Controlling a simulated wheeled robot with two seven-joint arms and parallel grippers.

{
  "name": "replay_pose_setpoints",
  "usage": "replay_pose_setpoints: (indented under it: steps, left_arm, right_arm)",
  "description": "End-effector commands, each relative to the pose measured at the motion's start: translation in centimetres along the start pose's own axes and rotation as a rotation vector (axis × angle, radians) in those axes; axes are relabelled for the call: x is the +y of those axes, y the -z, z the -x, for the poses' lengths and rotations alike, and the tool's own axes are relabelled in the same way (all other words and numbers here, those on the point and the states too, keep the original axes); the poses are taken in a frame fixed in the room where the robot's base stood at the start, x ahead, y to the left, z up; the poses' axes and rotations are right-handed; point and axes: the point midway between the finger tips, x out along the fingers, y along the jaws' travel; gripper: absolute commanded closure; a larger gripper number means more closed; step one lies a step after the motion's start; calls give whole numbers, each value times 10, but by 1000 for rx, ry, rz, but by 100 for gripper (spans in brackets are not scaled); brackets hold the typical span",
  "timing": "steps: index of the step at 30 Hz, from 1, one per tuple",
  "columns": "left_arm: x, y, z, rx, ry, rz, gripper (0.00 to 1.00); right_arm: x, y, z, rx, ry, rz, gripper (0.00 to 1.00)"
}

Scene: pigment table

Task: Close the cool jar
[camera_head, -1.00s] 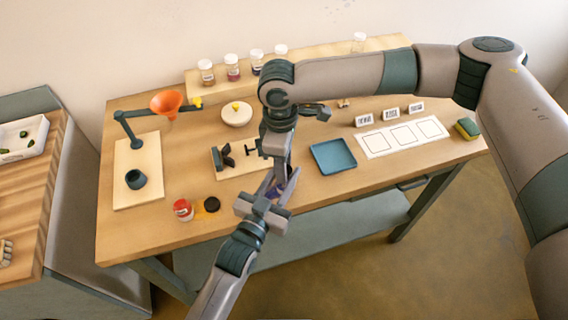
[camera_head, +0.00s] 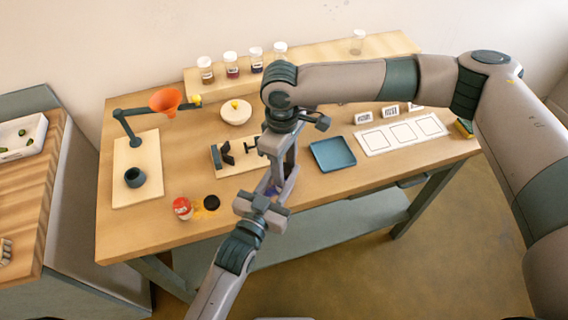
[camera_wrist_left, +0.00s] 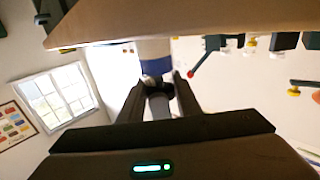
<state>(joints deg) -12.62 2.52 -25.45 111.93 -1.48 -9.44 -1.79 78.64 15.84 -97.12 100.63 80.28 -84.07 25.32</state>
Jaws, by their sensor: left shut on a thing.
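My left gripper (camera_head: 268,196) is at the table's front edge, shut on a small jar with a blue band. In the left wrist view the white-and-blue jar (camera_wrist_left: 156,60) is between the two fingers (camera_wrist_left: 158,88). In the head view only a small blue-purple patch of the jar (camera_head: 271,190) shows between the grippers. My right gripper (camera_head: 286,168) comes down from above, right at the held jar. Its fingertips overlap my left gripper, so its opening and any contact with the jar are unclear.
A blue tray (camera_head: 333,154) and a white sheet (camera_head: 402,134) are to the right. A stand with an orange funnel (camera_head: 165,100) is at the left.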

Motion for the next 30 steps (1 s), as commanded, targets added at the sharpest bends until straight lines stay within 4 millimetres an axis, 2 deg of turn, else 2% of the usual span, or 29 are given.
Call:
replay_pose_setpoints:
  steps: [1, 20, 23, 30]
  left_arm:
    - [-2, -5, 1, -8, 2, -2, 100]
    - [0, -4, 0, -10, 0, 0, 100]
    - [0, -4, 0, -10, -1, 0, 100]
    - [1, -5, 0, -10, -1, 1, 100]
  right_arm:
    - [1, -2, -2, -5, -1, -2, 51]
    - [1, 2, 3, 5, -4, 2, 51]
    - [1, 2, 8, 5, -4, 2, 51]
    - [0, 0, 33, 7, -3, 3, 51]
